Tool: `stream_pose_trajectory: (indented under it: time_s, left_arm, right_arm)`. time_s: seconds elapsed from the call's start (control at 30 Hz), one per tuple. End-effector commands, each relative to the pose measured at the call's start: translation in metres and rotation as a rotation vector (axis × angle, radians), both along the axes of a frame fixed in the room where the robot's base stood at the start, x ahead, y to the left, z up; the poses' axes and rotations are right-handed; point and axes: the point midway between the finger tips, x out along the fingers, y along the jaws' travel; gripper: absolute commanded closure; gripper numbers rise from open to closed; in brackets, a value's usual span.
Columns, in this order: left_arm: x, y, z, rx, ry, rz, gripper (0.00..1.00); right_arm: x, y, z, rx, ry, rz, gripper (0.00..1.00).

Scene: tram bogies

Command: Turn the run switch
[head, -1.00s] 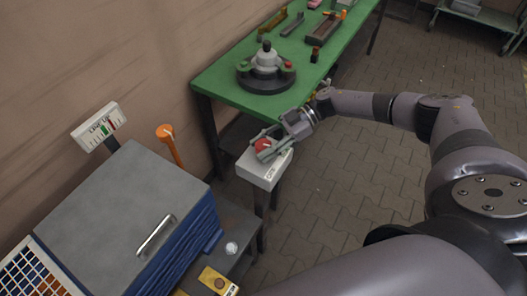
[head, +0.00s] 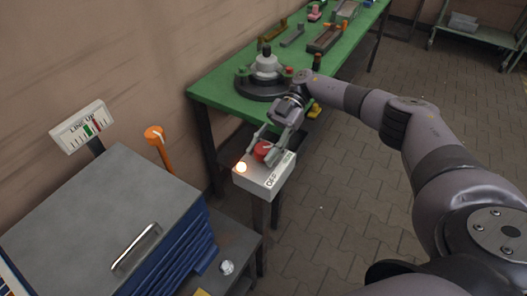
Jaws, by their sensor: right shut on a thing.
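The run switch is a red knob (head: 261,151) on top of a white box (head: 262,181) on a post, in the middle of the head view. The box's front edge carries the word OFF and a green label. My right gripper (head: 262,149) reaches down from behind and is shut on the red knob, with a finger on either side. The fingers and palm hide part of the knob, and its pointer direction cannot be told. My left gripper is not in view.
A green workbench (head: 222,83) with a round fixture (head: 266,73) stands behind the box. A grey-topped blue cabinet (head: 105,205), an orange lever (head: 157,138) and a LINE UP gauge (head: 82,127) stand at left.

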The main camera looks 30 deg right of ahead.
Motion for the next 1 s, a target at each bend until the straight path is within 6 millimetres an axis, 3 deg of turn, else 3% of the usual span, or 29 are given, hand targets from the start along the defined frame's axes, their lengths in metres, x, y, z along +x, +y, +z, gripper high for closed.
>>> stream_pose_trajectory:
  time_s: [0.27,0.3,0.6,1.0]
  left_arm:
    - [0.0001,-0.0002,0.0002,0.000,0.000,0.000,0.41]
    - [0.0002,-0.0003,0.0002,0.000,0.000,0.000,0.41]
    - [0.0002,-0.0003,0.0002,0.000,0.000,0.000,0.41]
    - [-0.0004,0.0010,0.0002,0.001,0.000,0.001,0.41]
  right_arm:
    - [-0.0001,0.0007,0.0010,0.002,-0.002,0.003,0.90]
    - [-0.0001,0.0007,0.0010,0.002,-0.002,0.003,0.62]
    - [-0.0001,0.0005,0.0006,0.002,-0.001,0.002,0.42]
    - [0.0001,0.0001,0.0081,0.002,-0.003,0.002,0.41]
